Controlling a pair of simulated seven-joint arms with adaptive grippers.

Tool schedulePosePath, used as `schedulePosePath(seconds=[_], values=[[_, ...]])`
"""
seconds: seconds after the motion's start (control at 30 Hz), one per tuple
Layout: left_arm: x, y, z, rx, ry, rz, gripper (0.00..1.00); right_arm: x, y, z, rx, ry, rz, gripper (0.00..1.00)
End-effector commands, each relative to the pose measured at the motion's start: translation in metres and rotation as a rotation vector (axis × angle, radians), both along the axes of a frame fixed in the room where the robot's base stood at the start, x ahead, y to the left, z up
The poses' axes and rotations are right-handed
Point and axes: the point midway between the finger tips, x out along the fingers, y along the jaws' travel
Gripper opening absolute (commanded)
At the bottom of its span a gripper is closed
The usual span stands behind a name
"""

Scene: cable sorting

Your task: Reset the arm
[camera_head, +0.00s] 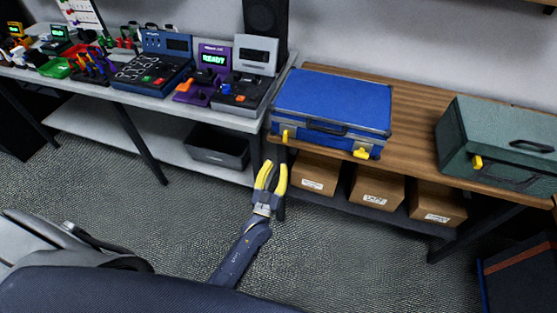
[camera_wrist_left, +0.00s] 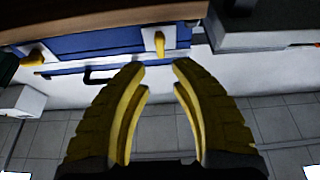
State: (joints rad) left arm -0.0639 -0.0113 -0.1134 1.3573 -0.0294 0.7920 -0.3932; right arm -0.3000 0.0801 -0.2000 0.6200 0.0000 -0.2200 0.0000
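My left gripper (camera_head: 275,165) has yellow fingers and a dark grey-blue arm, and it is in the middle of the head view. It is in front of the gap between the white bench and the wooden table, below the blue case in the picture. In the left wrist view the two yellow fingers of this gripper (camera_wrist_left: 158,66) stand apart with nothing between them. Beyond the fingertips, the wrist view shows the blue case (camera_wrist_left: 112,42) with its yellow latches. My right gripper is in neither view.
The blue case (camera_head: 330,98) and a green case (camera_head: 497,144) stand on the wooden table (camera_head: 412,112), with cardboard boxes (camera_head: 376,187) below. A white bench (camera_head: 190,105) holds devices and colored bins, with a dark bin (camera_head: 217,148) underneath. The carpeted floor in front is clear.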

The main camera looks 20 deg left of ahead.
Motion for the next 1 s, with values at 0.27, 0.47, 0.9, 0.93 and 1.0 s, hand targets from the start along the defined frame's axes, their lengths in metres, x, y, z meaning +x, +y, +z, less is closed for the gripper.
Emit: schedulePosePath(seconds=[0.27,0.47,0.9,0.93,1.0], values=[[-0.003,0.000,-0.001,0.000,0.000,0.000,0.24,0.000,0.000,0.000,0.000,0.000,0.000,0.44],[-0.003,0.000,-0.001,0.000,0.000,0.000,0.24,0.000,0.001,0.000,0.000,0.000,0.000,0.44],[-0.010,-0.021,-0.137,0.046,0.412,-0.094,0.24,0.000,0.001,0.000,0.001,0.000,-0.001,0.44],[-0.016,-0.022,-0.155,0.054,0.463,-0.101,0.24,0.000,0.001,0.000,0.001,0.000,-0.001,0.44],[-0.034,-0.023,-0.197,0.073,0.579,-0.116,0.24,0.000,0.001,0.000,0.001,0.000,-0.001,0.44]])
